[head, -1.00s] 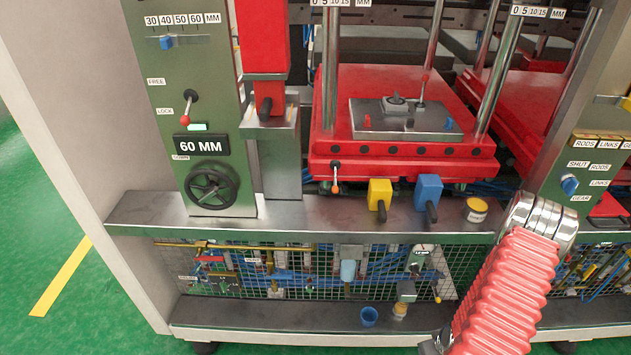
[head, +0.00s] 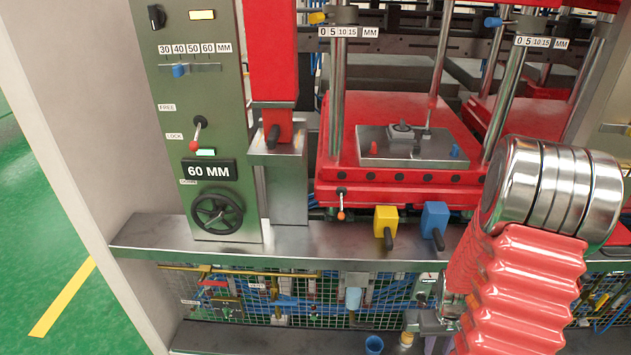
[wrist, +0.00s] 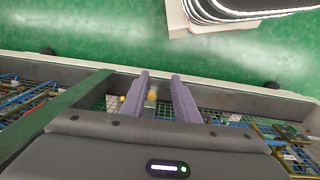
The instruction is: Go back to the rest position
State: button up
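My gripper (wrist: 160,82) shows in the wrist view as two purple-grey fingers, spread apart with a clear gap between them. I see nothing held between them. The fingers point over the machine's lower ledge and mesh, with the green floor beyond. In the head view, my arm with its red bellows and shiny metal joint fills the lower right; the gripper is mostly hidden there.
The machine's steel shelf (head: 290,240) crosses the head view. A handwheel (head: 217,210) sits left. A blue cup (head: 374,345) stands below. Green floor (head: 40,240) is clear at left.

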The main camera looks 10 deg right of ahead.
jog(key=s+a+r+n+t, duration=0.1)
jog(key=a+r+t, duration=0.1)
jog(key=a+r, duration=0.6)
jog(key=s+a+r+n+t, duration=0.1)
jog(key=a+r+t, duration=0.1)
jog(key=a+r, duration=0.7)
jog(key=s+a+r+n+t, duration=0.1)
jog(key=a+r, duration=0.8)
jog(key=r, duration=0.9)
jog(key=shift+s+a+t+y, duration=0.15)
jog(key=shift+a+t+y, duration=0.05)
jog(key=shift+t+y, duration=0.25)
jog(key=shift+o, duration=0.4)
